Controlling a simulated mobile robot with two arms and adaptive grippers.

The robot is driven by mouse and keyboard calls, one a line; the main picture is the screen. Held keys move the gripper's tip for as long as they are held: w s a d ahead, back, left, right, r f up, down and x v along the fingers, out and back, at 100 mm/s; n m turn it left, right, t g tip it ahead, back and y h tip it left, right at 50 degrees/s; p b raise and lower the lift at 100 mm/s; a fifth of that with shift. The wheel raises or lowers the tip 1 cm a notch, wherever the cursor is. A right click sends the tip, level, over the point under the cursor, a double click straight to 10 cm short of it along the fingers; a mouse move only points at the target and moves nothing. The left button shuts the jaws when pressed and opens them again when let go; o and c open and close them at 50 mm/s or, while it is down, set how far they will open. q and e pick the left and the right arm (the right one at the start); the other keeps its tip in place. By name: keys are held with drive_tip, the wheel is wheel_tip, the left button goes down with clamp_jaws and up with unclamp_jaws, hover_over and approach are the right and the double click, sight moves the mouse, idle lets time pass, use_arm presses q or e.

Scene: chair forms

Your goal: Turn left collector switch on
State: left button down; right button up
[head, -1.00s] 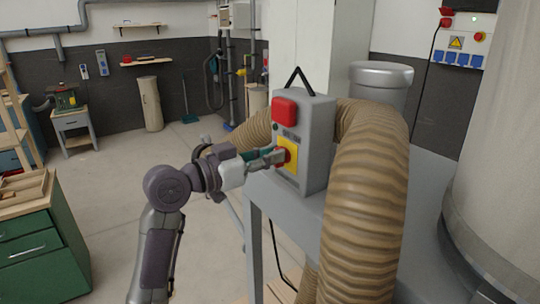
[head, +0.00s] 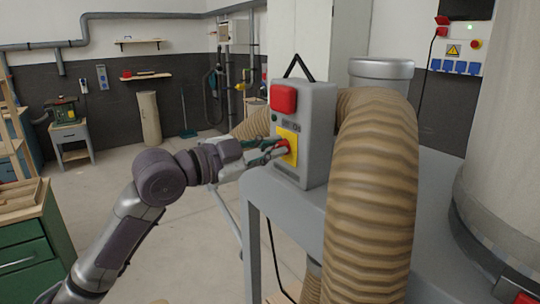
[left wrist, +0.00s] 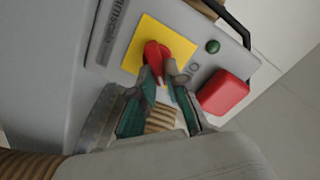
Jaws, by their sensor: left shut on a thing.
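The left collector switch is a red knob (head: 284,146) on a yellow plate (head: 289,152), set in the side of a grey control box (head: 316,135). In the left wrist view, the red knob (left wrist: 155,52) is between the fingertips of my left gripper (left wrist: 160,70), with the yellow plate (left wrist: 145,35) behind it. In the head view, my left gripper (head: 274,149) reaches the plate from the left and is shut on the knob, partly hiding it. A larger red button (head: 283,99) sits above, with a small green button (left wrist: 212,46) near it. My right gripper is not in view.
A thick ribbed tan hose (head: 370,210) curves down right of the box. The box stands on a grey metal stand (head: 262,187). A green drawer cabinet (head: 30,245) is at the left. The floor between is clear.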

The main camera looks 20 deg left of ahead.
use_arm(q)
drive_tip(key=shift+s+d+f+m+p, duration=0.15)
drive_tip(key=shift+m+p, duration=0.1)
drive_tip(key=shift+m, duration=1.3)
drive_tip(key=shift+w+a+f+m+p, duration=0.1)
drive_tip(key=shift+m+p, duration=0.1)
drive_tip(key=shift+m, duration=1.3)
drive_tip(key=shift+s+d+f+m+p, duration=0.15)
drive_tip(key=shift+m+p, duration=0.1)
drive_tip(key=shift+m, duration=1.3)
drive_tip(key=shift+w+f, duration=0.1)
drive_tip(key=c, duration=1.2)
unclamp_jaws()
